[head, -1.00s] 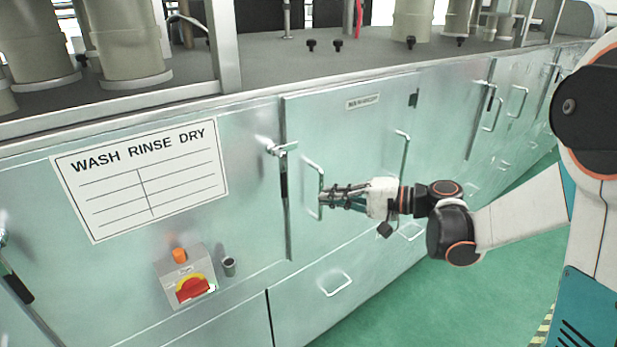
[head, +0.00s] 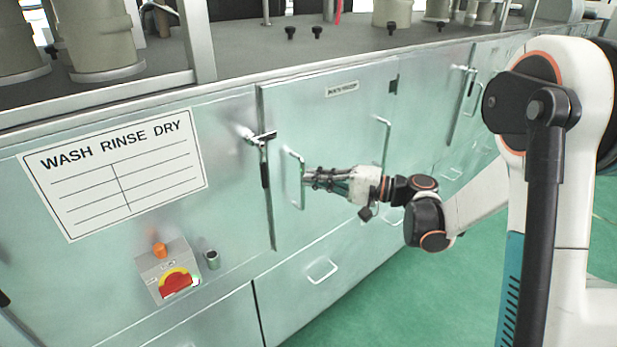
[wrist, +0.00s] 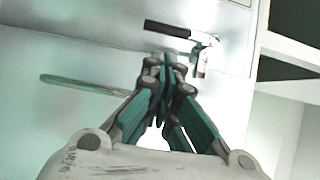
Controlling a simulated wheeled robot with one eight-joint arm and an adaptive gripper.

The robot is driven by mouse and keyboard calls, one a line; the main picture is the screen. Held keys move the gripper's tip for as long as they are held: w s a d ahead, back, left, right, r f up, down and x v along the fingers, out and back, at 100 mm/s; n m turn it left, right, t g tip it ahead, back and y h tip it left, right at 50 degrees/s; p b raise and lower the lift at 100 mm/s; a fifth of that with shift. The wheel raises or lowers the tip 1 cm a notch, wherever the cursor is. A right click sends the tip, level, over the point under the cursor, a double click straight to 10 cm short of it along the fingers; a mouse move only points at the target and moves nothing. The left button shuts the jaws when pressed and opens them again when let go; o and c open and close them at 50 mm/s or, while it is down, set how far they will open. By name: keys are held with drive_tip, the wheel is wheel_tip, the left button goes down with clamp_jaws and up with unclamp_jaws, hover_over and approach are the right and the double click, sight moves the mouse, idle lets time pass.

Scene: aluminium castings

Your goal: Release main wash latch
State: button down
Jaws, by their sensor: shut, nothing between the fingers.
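The main wash latch (head: 262,160) is a chrome lever with a black grip hanging down, at the left edge of a metal door (head: 335,150). It also shows in the wrist view (wrist: 180,32), beyond my fingertips. My gripper (head: 308,178) is shut and empty, in front of the door. In the head view its fingertips overlap a bent door handle (head: 292,165), and I cannot tell whether they touch it. In the wrist view my gripper (wrist: 163,68) has its fingertips together, with the handle (wrist: 85,85) running behind them and the latch apart from them.
A second handle (head: 384,142) stands on the door's right side. A white wash-rinse-dry sign (head: 115,172) and a red switch box (head: 168,275) are to the left. A drawer handle (head: 322,272) sits below. Green floor (head: 395,300) is open at the right.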

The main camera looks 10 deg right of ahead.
sight(266, 159)
drive_tip(key=b+x, duration=0.1)
drive_tip(key=x, duration=0.7)
drive_tip(key=shift+a, duration=0.1)
drive_tip(key=shift+a+f+b, duration=0.1)
drive_tip(key=shift+f+b, duration=0.1)
drive_tip(key=shift+b, duration=0.15)
